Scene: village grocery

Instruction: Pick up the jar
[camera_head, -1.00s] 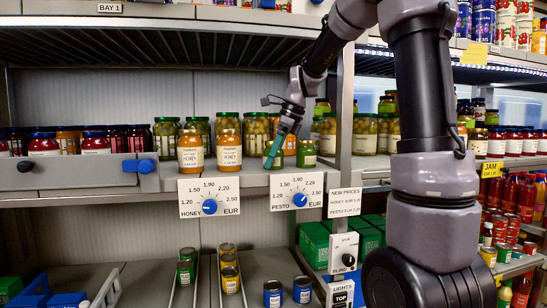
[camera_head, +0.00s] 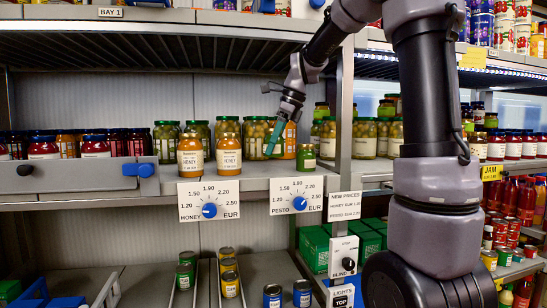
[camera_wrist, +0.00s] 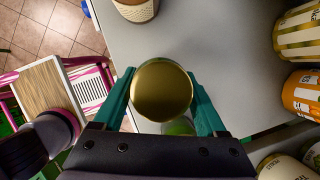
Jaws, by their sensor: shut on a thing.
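My gripper (camera_head: 275,143) is above the front of the middle shelf, between the front honey jars and a small green pesto jar (camera_head: 306,157). In the wrist view its teal fingers (camera_wrist: 163,98) are shut on the sides of a jar with a round gold lid (camera_wrist: 162,90). The body of this jar is hidden under its lid there. In the head view the fingers partly cover the amber jar (camera_head: 289,141). Two orange honey jars (camera_head: 190,155) (camera_head: 229,153) stand to the left. A green jar top (camera_wrist: 179,126) shows beside the held jar in the wrist view.
Tall green-lidded jars (camera_head: 166,140) stand behind on the shelf. Price dials for honey (camera_head: 209,198) and pesto (camera_head: 296,195) hang from the front edge. A shelf post (camera_head: 345,110) stands close on the right. Bare shelf (camera_wrist: 225,45) lies around the held jar.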

